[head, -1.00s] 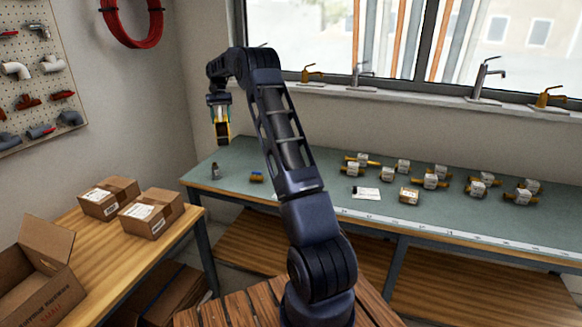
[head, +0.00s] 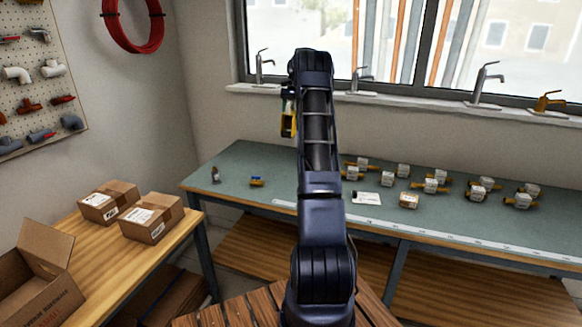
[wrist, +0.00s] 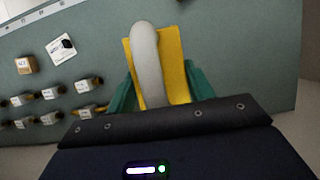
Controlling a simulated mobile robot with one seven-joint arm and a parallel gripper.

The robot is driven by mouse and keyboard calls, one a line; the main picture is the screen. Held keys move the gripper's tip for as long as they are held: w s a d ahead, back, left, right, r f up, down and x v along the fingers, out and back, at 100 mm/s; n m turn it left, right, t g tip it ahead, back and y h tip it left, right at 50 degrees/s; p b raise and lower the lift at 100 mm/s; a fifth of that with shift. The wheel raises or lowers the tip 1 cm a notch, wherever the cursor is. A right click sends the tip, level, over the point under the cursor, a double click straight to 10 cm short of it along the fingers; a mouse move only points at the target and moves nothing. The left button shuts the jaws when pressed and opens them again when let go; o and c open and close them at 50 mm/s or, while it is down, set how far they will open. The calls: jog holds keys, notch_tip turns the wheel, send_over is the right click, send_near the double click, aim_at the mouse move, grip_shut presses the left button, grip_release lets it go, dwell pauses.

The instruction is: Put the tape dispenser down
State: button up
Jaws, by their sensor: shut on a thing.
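The tape dispenser is a yellow body with a rounded pale grey part along it, and it shows large in the wrist view (wrist: 176,72). My gripper (wrist: 160,84) has its green fingers shut on either side of it. In the head view the yellow dispenser (head: 287,125) hangs in the air above the far bench, left of my upright arm. My gripper (head: 288,103) is small there and partly hidden by my arm. The green bench top (head: 240,163) lies below, with open air between it and the dispenser.
Several brass valves with white tags (head: 434,186) stand on the bench's right half, by a white card (head: 367,198) and a small box (head: 409,201). A small bottle (head: 215,175) and a blue-and-yellow item (head: 256,181) sit at left. Bare bench lies between.

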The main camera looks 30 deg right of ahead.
notch_tip(320, 180, down, 20)
jog(key=shift+r, duration=0.2)
dwell(0.4)
jog(key=shift+f, duration=0.1)
jog(key=o, duration=1.3)
jog(key=shift+c, duration=0.2)
